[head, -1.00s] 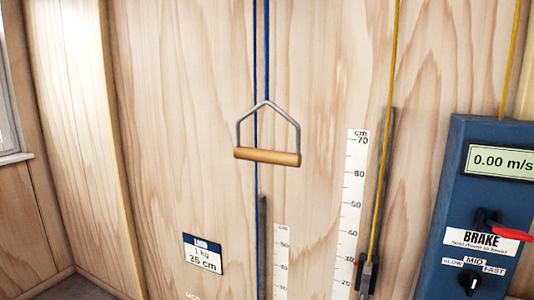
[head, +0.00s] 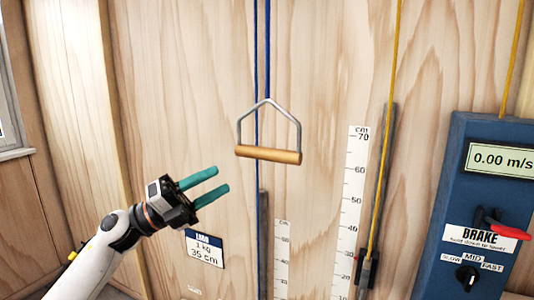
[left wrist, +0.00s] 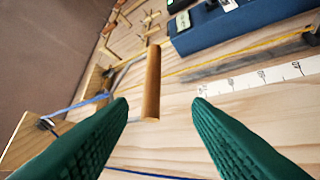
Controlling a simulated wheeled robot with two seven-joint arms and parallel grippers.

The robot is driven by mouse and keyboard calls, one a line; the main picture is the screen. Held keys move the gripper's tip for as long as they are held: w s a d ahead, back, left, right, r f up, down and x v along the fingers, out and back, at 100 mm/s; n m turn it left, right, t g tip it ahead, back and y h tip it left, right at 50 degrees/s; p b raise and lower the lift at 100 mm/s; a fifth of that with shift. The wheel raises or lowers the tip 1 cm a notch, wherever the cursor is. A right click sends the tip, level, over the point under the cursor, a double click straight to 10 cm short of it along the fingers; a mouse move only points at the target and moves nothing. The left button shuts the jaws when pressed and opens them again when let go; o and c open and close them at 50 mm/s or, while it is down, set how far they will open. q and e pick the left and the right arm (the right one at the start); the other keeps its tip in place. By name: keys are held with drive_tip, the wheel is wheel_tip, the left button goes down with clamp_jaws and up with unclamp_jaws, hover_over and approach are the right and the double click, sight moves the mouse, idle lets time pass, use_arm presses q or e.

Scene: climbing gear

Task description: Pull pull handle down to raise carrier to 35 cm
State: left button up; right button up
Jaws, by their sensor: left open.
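The pull handle (head: 268,154) is a wooden bar on a grey metal bracket, hanging from a blue cord in front of the wood wall. In the left wrist view the wooden bar (left wrist: 152,82) shows ahead, between the two fingers. My left gripper (head: 221,182) is open and empty, below and to the left of the handle, apart from it. Its green fingers (left wrist: 160,115) frame the left wrist view. The carrier (head: 364,272) seems to be the dark block on the yellow cord at the right rail, with a red pointer just under 30 on the scale. My right gripper is not in view.
A white cm scale (head: 350,205) stands beside the right rail, and a shorter scale (head: 281,255) beside the left rail (head: 263,245). A card (head: 204,249) reads 1 kg, 35 cm. A blue panel (head: 456,160) at right has a 0.00 m/s display, a red brake lever (head: 503,229) and a speed knob (head: 467,278).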

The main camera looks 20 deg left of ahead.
sight(259, 158)
use_arm(q)
drive_tip(key=shift+m+g, duration=0.4)
drive_tip(key=shift+m, duration=0.1)
drive_tip(key=p+x, duration=0.1)
drive_tip(key=x, duration=0.2)
drive_tip(key=p+x, duration=0.2)
drive_tip(key=x, duration=0.2)
drive_tip(key=s+r+p+x, duration=0.1)
drive_tip(key=x, duration=0.3)
drive_tip(key=shift+d+r+p, duration=0.15)
drive_tip(key=shift+d+p, duration=0.15)
drive_tip(key=shift+p, duration=0.1)
drive_tip(key=shift+w+d, duration=0.35)
drive_tip(key=shift+d, duration=0.05)
clamp_jaws()
